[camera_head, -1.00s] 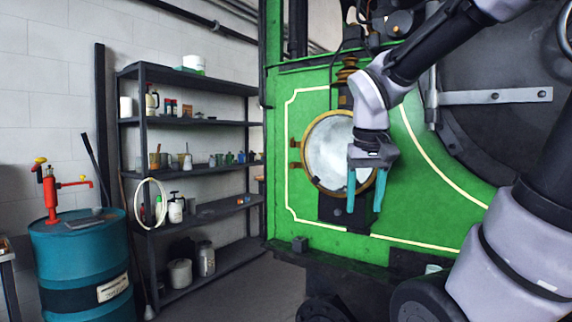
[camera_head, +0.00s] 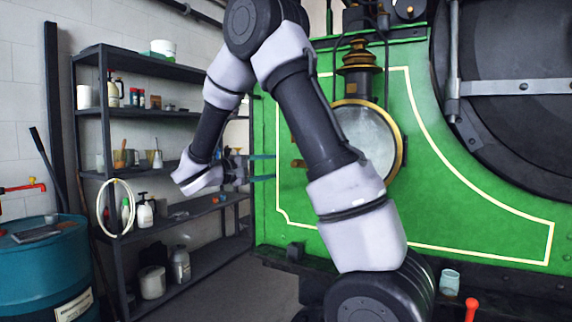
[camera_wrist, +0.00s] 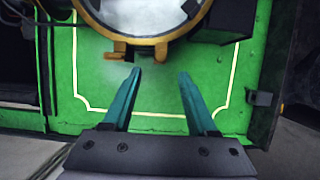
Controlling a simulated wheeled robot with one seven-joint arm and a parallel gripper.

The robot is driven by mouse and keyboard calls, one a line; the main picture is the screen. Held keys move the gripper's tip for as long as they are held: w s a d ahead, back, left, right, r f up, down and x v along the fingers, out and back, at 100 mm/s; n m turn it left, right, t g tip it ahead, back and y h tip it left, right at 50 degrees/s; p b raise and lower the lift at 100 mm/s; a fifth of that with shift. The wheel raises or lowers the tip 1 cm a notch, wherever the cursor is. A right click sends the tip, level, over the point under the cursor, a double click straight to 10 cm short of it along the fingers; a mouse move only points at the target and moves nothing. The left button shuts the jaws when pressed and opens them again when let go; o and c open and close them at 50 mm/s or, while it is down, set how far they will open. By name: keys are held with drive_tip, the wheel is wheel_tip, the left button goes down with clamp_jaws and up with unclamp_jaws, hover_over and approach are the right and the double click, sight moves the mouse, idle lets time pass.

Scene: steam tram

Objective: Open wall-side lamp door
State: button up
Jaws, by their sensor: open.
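The lamp (camera_head: 401,140) has a round brass-rimmed glass door on the green front panel; the door looks closed. Two small brass lugs (camera_head: 298,163) stick out on its left, the wall side. In the wrist view the brass rim (camera_wrist: 150,46) is at the top, with a brass lug (camera_wrist: 117,56) below it. My gripper (camera_head: 274,168) is open and empty, left of the lamp, its teal fingers pointing right toward the lugs. In the wrist view my gripper (camera_wrist: 160,73) has its left fingertip just below the brass pieces; contact cannot be told. My arm hides the lamp's left part.
A dark shelf (camera_head: 150,121) with bottles and cans stands behind my wrist at the left. A blue drum (camera_head: 40,265) with a red pump is at far left. A glass jar (camera_head: 450,282) and a red-handled item (camera_head: 471,308) are at the lower right. The round boiler front (camera_head: 510,120) is at the right.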

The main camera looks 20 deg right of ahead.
drive_tip(key=x, duration=1)
drive_tip(key=shift+w, duration=0.1)
clamp_jaws()
drive_tip(key=shift+r, duration=0.1)
idle(1.0)
